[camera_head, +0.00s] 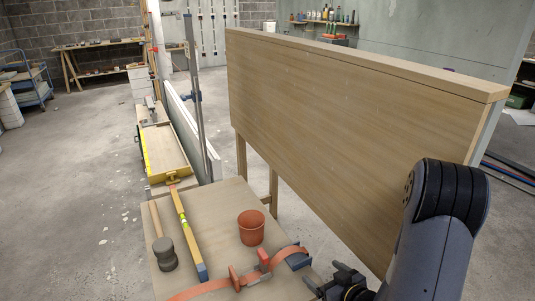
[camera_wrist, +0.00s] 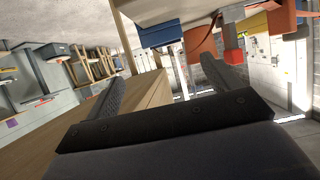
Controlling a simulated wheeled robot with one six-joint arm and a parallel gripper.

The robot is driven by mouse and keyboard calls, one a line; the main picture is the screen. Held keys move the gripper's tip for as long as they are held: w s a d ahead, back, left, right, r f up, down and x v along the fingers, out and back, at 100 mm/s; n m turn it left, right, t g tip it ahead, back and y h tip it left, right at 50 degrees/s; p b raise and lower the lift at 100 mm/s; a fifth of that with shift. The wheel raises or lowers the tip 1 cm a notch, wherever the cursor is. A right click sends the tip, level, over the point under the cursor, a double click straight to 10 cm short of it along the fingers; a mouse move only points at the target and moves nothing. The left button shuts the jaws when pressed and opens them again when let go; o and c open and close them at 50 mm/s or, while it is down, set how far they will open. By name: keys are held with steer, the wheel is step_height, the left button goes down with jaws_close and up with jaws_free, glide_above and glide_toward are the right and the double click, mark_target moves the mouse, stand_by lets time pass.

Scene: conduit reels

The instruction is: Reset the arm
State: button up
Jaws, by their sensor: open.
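My gripper (camera_head: 326,278) is at the bottom of the head view, beside the near right corner of the small wooden table (camera_head: 205,222). It is partly cut off by the frame edge. In the wrist view its two dark fingers (camera_wrist: 168,68) stand wide apart with nothing held between them. My grey arm link fills the lower right of the head view, in front of a large upright wooden panel (camera_head: 350,110).
On the table are an orange cup (camera_head: 251,228), an orange strap (camera_head: 205,288) with blue ends, a mallet (camera_head: 165,254) and a yellow level (camera_head: 182,215). A yellow-edged tray (camera_head: 165,150) lies beyond. Open concrete floor (camera_head: 75,200) is at left.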

mark_target(303, 261)
steer(key=x, duration=0.3)
steer(key=b+x, duration=0.1)
steer(key=x, duration=0.3)
steer(key=f+x, duration=0.1)
steer(key=x, duration=0.3)
steer(key=shift+s+a, duration=0.25)
steer(key=shift+a, duration=0.1)
steer(key=shift+s+d+r, duration=0.1)
steer(key=shift+s+r, duration=0.05)
steer(key=shift+r, duration=0.25)
steer(key=shift+f, duration=0.15)
